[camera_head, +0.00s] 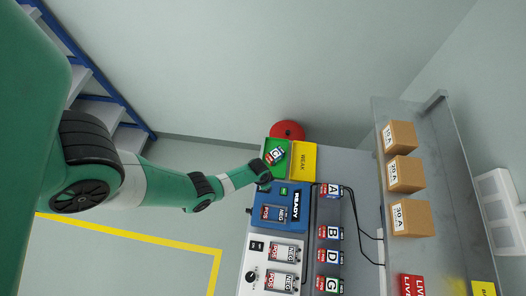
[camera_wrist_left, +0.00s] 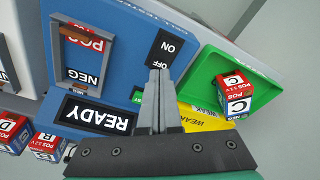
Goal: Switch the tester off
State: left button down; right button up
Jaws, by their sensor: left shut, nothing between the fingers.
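The tester (camera_head: 264,216) is a blue box with a READY display (camera_head: 295,206), also seen in the left wrist view (camera_wrist_left: 98,114). My left gripper (camera_head: 266,187) is shut and empty over the tester. In the left wrist view its fingertips (camera_wrist_left: 159,74) lie just beside the switch's OFF end; I cannot tell whether they touch. My right gripper is not in view.
Cells A, B, D and G (camera_head: 331,233) stand in a row. Cartons (camera_head: 405,174) stand on a shelf.

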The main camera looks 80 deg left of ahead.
pick_arm(q)
jog(key=shift+f+b, duration=0.8)
jog(key=shift+f, duration=0.1)
notch_tip(320, 180, up, 7)
jog(key=p, duration=0.7)
dwell(0.4)
